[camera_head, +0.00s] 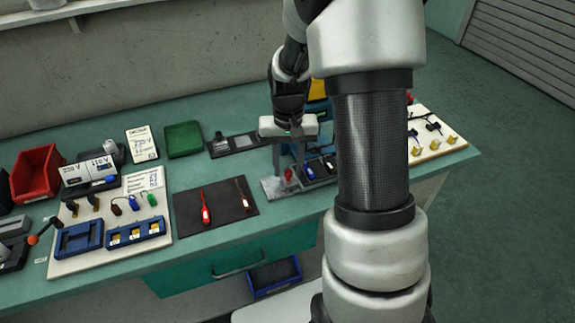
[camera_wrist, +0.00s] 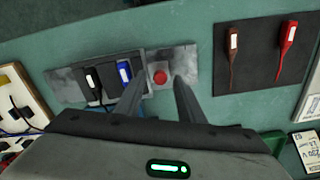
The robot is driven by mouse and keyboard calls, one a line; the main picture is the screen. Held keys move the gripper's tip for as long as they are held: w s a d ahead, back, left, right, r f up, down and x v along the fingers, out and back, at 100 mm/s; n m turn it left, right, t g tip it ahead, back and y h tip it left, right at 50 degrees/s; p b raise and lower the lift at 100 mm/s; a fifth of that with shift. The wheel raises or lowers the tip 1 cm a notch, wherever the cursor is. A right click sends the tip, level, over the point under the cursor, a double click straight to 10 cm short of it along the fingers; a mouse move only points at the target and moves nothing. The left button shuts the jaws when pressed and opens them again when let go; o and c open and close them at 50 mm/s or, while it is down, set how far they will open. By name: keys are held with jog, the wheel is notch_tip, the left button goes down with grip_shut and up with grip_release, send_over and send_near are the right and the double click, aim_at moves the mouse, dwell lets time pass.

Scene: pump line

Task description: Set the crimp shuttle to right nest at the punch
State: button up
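A grey metal strip at the punch (camera_head: 270,187) lies near the bench's front, partly hidden by my arm in the head view. A red round knob (camera_wrist: 160,77) stands on its pale plate and also shows in the head view (camera_head: 288,174). Beside it, a blue piece (camera_wrist: 125,72) and a black piece (camera_wrist: 92,80), both with white labels, sit in the darker section. I cannot tell exactly which part is the shuttle. My gripper (camera_wrist: 161,82) is open and points down over the knob, one finger on each side. Whether the fingers touch it is unclear.
A green tray (camera_head: 183,138), a red bin (camera_head: 38,172) and a white board with blue holders (camera_head: 75,262) stand further left. A white board (camera_head: 420,152) with yellow parts is at right.

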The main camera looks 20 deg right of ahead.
notch_tip(320, 180, up, 17)
jog(key=p, duration=0.3)
jog(key=shift+r, duration=0.2)
dwell(0.4)
jog(key=s+a+r+n+t, duration=0.2)
jog(key=s+a+r+t, duration=0.15)
jog(key=s, duration=0.55)
jog(key=s+a+r+n+t, duration=0.15)
jog(key=s+a+r, duration=0.25)
jog(key=s, duration=0.5)
notch_tip(320, 180, up, 13)
jog(key=p, duration=1.3)
jog(key=shift+s+r+t, duration=0.15)
jog(key=shift+s+t, duration=0.15)
jog(key=shift+s, duration=0.1)
jog(key=shift+a, duration=0.1)
